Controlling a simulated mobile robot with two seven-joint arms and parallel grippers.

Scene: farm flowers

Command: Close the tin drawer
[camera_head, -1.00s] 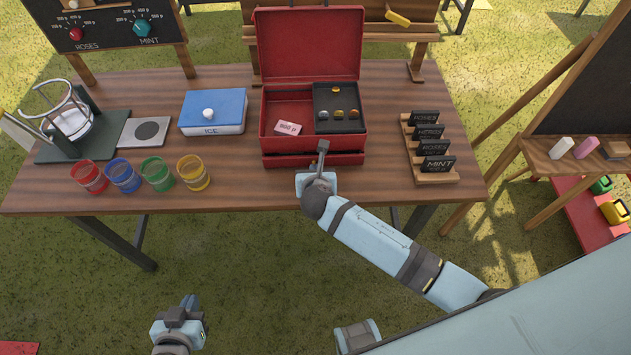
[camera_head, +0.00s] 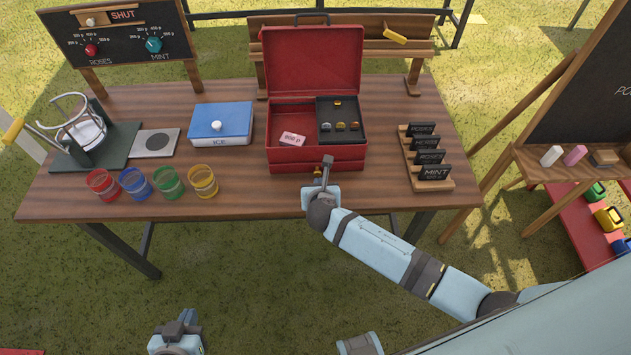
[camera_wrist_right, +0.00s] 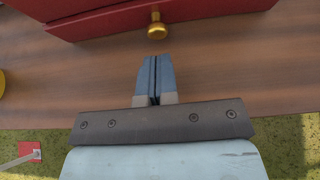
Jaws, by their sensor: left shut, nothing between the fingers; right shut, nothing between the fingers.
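The red tin (camera_head: 288,108) stands on the table with its lid (camera_head: 312,62) raised. Its drawer (camera_head: 290,165) is the low red front at the tin's base, and it looks flush or nearly flush with the body. The drawer's brass knob (camera_wrist_right: 157,27) shows in the right wrist view, ahead of my right gripper (camera_wrist_right: 154,62). That gripper is shut and empty, with a strip of bare table between its tips and the knob. In the head view, my right gripper (camera_head: 327,164) is just in front of the drawer. My left gripper (camera_head: 183,322) is shut and empty, low in front of the table.
A pink ticket (camera_head: 293,138) and a dark tray (camera_head: 326,110) of coins lie in the tin. A blue ice box (camera_head: 222,122) and several coloured cups (camera_head: 203,181) stand left. A rack of dark signs (camera_head: 433,184) stands right. The table (camera_head: 262,197) is clear in front.

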